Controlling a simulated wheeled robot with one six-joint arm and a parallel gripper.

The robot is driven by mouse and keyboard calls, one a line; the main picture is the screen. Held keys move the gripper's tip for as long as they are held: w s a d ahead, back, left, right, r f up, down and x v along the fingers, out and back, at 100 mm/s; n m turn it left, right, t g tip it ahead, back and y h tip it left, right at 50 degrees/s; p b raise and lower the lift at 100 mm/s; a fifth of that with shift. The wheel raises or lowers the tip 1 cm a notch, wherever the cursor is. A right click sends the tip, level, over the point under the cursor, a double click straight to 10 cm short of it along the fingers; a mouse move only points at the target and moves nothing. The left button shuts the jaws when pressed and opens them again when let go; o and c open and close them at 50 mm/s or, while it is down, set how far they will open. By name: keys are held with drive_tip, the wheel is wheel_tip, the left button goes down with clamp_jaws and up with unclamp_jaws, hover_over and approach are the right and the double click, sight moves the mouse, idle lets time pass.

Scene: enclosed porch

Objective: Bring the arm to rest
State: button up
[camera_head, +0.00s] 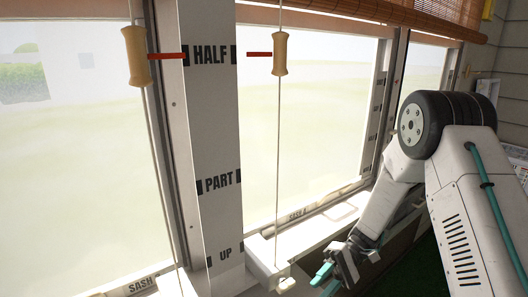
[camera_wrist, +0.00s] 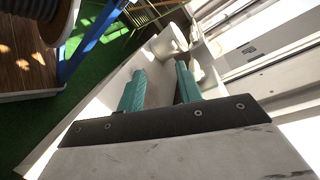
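My gripper (camera_head: 326,280) is at the lower right of the head view, low by the window sill. Its two teal fingers also show in the wrist view (camera_wrist: 160,84), spread apart with a clear gap between them. Nothing is held between them. My arm reaches down from the right side of the head view, bent at a large dark joint.
A white post (camera_head: 210,130) marked HALF, PART and UP stands between windows. Wooden cord pulls (camera_head: 135,56) (camera_head: 280,54) hang beside it. A white block (camera_head: 262,262) sits left of my gripper. The wrist view shows a white cup-like object (camera_wrist: 168,43) and a blue frame (camera_wrist: 94,40).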

drive_tip(key=s+d+r+m+t+h, duration=0.1)
drive_tip(key=s+d+r+t+h, duration=0.4)
drive_tip(key=s+r, duration=0.5)
drive_tip(key=s+d+r+m+t+h, duration=0.2)
drive_tip(key=s+d+r+t+h, duration=0.4)
drive_tip(key=s+r, duration=0.4)
drive_tip(key=shift+s+d+r+t+h, duration=0.25)
drive_tip(key=shift+r+t+h, duration=0.3)
drive_tip(key=shift+r, duration=0.9)
idle(1.1)
